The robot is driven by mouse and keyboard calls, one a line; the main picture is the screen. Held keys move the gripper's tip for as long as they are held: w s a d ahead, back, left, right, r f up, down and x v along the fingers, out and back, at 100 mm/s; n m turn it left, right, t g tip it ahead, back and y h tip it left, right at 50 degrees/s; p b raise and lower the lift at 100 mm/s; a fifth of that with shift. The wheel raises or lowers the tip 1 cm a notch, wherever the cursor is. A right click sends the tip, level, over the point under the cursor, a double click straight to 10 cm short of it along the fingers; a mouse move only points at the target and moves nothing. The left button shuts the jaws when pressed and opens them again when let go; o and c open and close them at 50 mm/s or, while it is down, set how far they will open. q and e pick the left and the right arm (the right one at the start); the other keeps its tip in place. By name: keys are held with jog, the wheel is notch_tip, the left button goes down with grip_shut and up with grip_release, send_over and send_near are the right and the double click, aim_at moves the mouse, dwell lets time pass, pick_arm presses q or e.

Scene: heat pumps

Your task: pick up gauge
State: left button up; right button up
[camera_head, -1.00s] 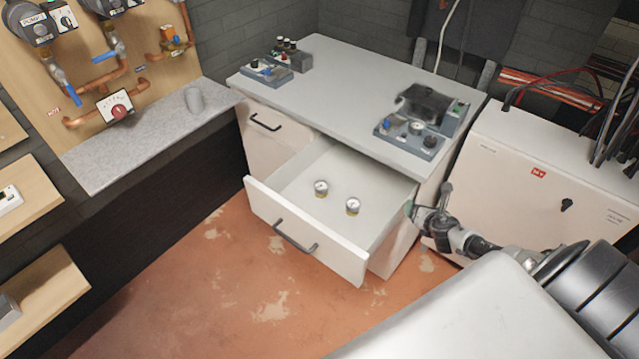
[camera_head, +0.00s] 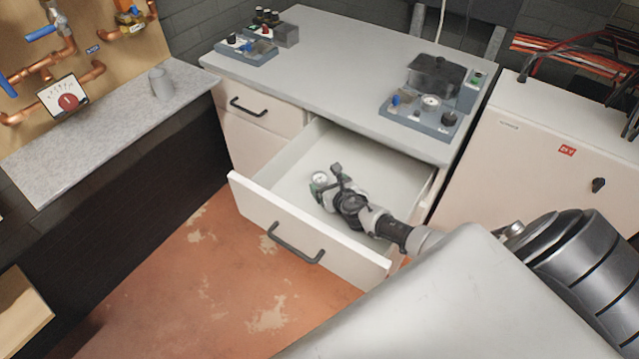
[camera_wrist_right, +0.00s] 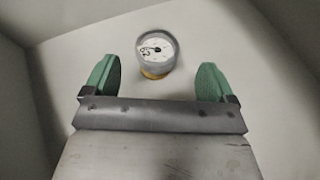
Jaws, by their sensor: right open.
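One gauge (camera_head: 320,178) with a white dial stands in the open drawer (camera_head: 290,222) in the head view. In the right wrist view the gauge (camera_wrist_right: 157,52) shows its grey rim and yellow base, just beyond and between the green fingertips. My right gripper (camera_head: 328,184) is inside the drawer, close to the gauge. In the wrist view the right gripper (camera_wrist_right: 158,82) is open, with a finger to each side and nothing held. The second gauge of the earlier view does not show now; my right arm covers that part of the drawer. My left gripper is not in view.
The drawer's front wall and black handle (camera_head: 296,245) face the floor. The cabinet top (camera_head: 330,70) overhangs the drawer's back and carries a gauge device (camera_head: 432,100) and a smaller device (camera_head: 245,48). A white cabinet (camera_head: 545,160) stands to the right.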

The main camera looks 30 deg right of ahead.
aim_at(323, 181)
jog(key=shift+b+x, duration=0.55)
jog(key=shift+x, duration=0.4)
jog(key=b+x, duration=0.1)
jog(key=x, duration=0.1)
jog(key=shift+w+a+f, duration=0.1)
jog(key=shift+w+f, duration=0.1)
jog(key=shift+f, duration=0.1)
jog(key=shift+w+f+b, duration=0.1)
jog(key=shift+w+b, duration=0.25)
jog(key=shift+b, duration=0.05)
jog(key=shift+w, duration=0.15)
jog(key=shift+c, duration=1.1)
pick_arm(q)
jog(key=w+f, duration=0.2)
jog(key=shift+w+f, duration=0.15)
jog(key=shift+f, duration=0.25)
pick_arm(e)
jog(key=c, duration=0.9)
